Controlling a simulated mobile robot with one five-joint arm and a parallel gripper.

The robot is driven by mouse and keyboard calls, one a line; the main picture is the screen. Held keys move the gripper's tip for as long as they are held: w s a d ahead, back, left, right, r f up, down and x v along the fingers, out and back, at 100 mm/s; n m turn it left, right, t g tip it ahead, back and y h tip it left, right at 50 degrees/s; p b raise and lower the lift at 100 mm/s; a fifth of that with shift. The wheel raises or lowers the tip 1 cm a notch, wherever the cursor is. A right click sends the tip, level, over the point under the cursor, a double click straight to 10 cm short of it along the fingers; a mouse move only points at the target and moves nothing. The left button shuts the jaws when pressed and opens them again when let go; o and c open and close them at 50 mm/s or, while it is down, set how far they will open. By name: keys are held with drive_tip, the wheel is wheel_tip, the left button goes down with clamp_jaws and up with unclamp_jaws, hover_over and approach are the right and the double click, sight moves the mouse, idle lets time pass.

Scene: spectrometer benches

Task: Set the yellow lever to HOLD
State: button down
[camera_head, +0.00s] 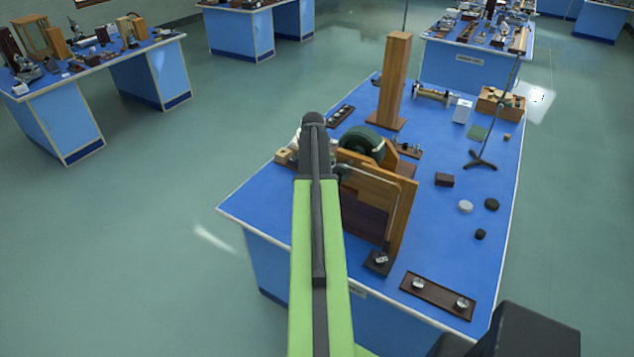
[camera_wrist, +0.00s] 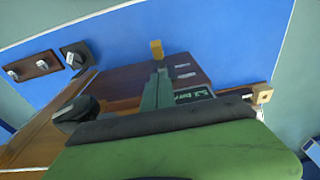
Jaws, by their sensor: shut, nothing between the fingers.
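The yellow lever (camera_wrist: 156,48) shows in the wrist view as a small yellow block at the far edge of a dark brown panel (camera_wrist: 188,66). Two small pale labels (camera_wrist: 182,70) lie on the panel, too small to read. My gripper (camera_wrist: 160,69) is shut and empty, its tips just short of the yellow block in the picture. I cannot tell whether they touch it. A dark plate with pale lettering (camera_wrist: 193,95) lies right beside the fingers. In the head view my arm crosses in front of the wooden apparatus (camera_head: 375,200), and I cannot make out the lever there.
The blue bench (camera_head: 265,205) holds a tall wooden column (camera_head: 395,82), a metal stand (camera_head: 481,158) and a brown strip with two knobs (camera_head: 437,295). A pale wooden block (camera_wrist: 262,93) is right of the panel. The bench's left front is clear.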

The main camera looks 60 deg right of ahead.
drive_tip(key=f+b, duration=0.1)
drive_tip(key=f, duration=0.1)
drive_tip(key=f+b, duration=0.2)
drive_tip(key=f, duration=0.1)
drive_tip(key=a+f+b, duration=0.1)
drive_tip(key=f+b, duration=0.1)
drive_tip(key=shift+f, duration=0.15)
drive_tip(key=shift+a+f+b, duration=0.1)
drive_tip(key=shift+b, duration=0.3)
drive_tip(key=shift+s, duration=0.1)
